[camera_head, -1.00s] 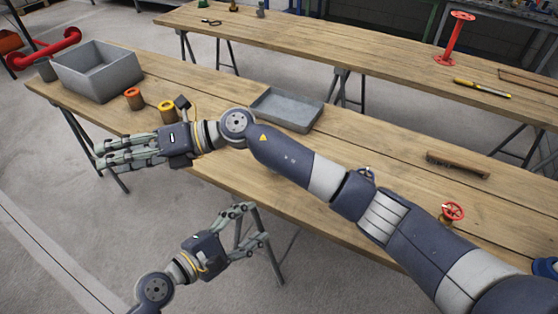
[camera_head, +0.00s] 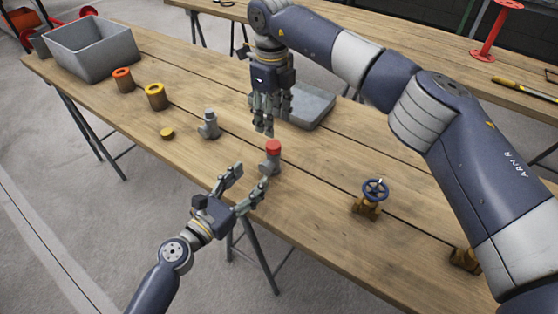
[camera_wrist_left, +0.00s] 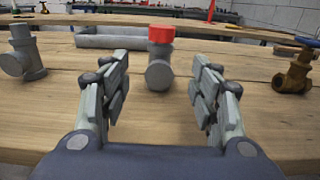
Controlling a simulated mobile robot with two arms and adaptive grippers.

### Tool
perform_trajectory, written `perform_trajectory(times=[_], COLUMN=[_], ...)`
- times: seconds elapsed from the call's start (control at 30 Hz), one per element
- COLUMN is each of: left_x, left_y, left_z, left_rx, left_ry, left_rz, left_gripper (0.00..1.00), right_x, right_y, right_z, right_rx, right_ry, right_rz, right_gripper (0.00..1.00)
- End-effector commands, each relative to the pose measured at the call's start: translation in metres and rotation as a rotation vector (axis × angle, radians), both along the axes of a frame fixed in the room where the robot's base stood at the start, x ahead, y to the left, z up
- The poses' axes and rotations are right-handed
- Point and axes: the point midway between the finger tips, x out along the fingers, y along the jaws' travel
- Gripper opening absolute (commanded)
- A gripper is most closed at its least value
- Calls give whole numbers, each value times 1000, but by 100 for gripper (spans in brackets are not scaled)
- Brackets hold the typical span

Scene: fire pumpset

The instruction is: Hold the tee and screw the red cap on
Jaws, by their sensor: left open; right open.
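A grey tee (camera_head: 270,165) stands upright near the front edge of the table with the red cap (camera_head: 273,146) on its top end. I cannot tell how tightly the cap sits. My left gripper (camera_head: 250,178) is open at the table's front edge, its fingers pointing at the tee. In the left wrist view the tee (camera_wrist_left: 159,74) and the red cap (camera_wrist_left: 161,34) show between the open fingers, a little beyond the fingertips. My right gripper (camera_head: 265,130) points down, open and empty, just above and behind the red cap.
A second grey tee (camera_head: 208,125) stands to the left, with a small yellow disc (camera_head: 167,133) beside it. Orange (camera_head: 123,81) and yellow (camera_head: 155,97) spools stand farther left. A grey tray (camera_head: 312,108) lies behind; a blue-wheeled valve (camera_head: 370,197) stands to the right.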

Motion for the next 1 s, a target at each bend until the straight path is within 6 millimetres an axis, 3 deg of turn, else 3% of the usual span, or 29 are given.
perform_trajectory(times=[0.47,1.0], left_x=[7,77], left_y=[-5,-56], left_z=[1,1], left_rx=[-1,-1], left_ry=[-2,-1], left_rz=[-1,-1], left_gripper=[57,57], right_x=[0,0], right_y=[-1,0], right_z=[0,0], right_rx=[-1,-1], right_ry=[1,1], right_rz=[-1,-1], right_gripper=[48,48])
